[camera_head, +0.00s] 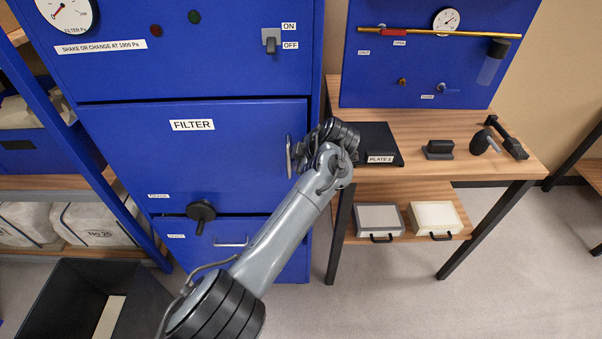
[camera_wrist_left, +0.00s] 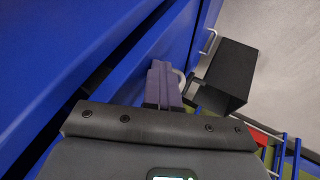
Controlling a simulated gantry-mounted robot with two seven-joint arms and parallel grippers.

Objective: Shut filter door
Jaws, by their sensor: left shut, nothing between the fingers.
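The filter door (camera_head: 235,150) is the blue panel labelled FILTER on the blue cabinet, with a pale vertical handle (camera_head: 289,157) near its right edge. It looks nearly flush, with a thin dark line along its top; how far it stands ajar is hard to tell. My left gripper (camera_head: 325,138) is at the door's right edge, just right of the handle; the wrist hides its fingertips in the head view. In the left wrist view its purple-grey fingers (camera_wrist_left: 163,85) are together and empty beside a blue surface. A dark gap shows between blue panels there. My right gripper is out of view.
A black knob (camera_head: 201,212) with a lever sits at the door's lower edge, above a drawer handle (camera_head: 231,243). A wooden bench (camera_head: 470,166) with a black plate (camera_head: 378,140) stands close right of my wrist. A dark bin (camera_head: 45,300) is at lower left.

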